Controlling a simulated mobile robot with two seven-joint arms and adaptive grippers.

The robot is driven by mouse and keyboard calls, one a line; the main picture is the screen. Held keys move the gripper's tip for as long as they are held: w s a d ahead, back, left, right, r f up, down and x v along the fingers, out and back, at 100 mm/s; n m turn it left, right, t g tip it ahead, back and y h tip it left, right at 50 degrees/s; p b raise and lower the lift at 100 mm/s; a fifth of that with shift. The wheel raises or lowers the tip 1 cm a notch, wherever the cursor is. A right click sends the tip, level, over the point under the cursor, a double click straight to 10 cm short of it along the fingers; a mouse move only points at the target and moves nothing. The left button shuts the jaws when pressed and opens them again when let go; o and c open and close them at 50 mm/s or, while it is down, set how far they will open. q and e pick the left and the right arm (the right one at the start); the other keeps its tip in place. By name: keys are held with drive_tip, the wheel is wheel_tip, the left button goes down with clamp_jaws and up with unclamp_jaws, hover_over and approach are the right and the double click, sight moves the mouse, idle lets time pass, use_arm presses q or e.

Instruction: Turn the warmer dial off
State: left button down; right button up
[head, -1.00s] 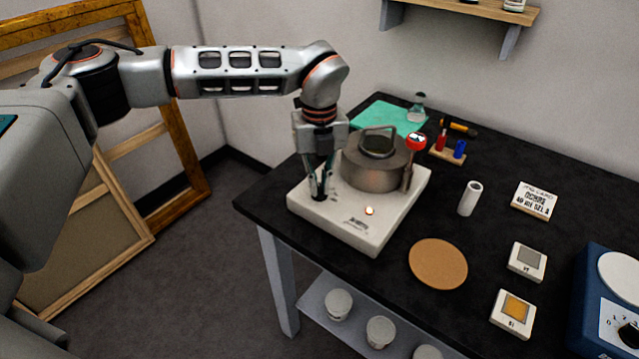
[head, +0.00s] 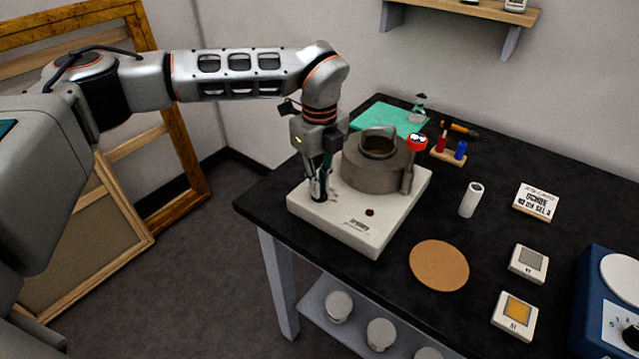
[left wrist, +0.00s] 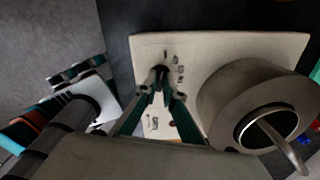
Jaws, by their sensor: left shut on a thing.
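The white warmer (head: 345,228) sits at the table's left corner, with a metal pot (head: 372,178) on it. My left gripper (head: 319,192) points down at the warmer's front left, its fingers closed around the dial. In the left wrist view the dark dial (left wrist: 160,71) shows between the fingertips, with printed marks beside it on the warmer's top (left wrist: 215,48). The fingers hide most of the dial, so its exact setting cannot be read. The small indicator light (head: 370,212) on the warmer is dark. My right gripper is not in view.
A thermometer with a red round head (head: 417,142) stands at the pot's right side. A cork disc (head: 439,265), a white cylinder (head: 470,199) and a blue device (head: 610,310) are further right. A green mat (head: 372,118) lies behind.

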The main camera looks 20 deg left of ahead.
use_arm(q)
drive_tip(key=c, duration=2.2)
unclamp_jaws()
drive_tip(key=shift+o, duration=0.2)
wheel_tip(320, 180, up, 12)
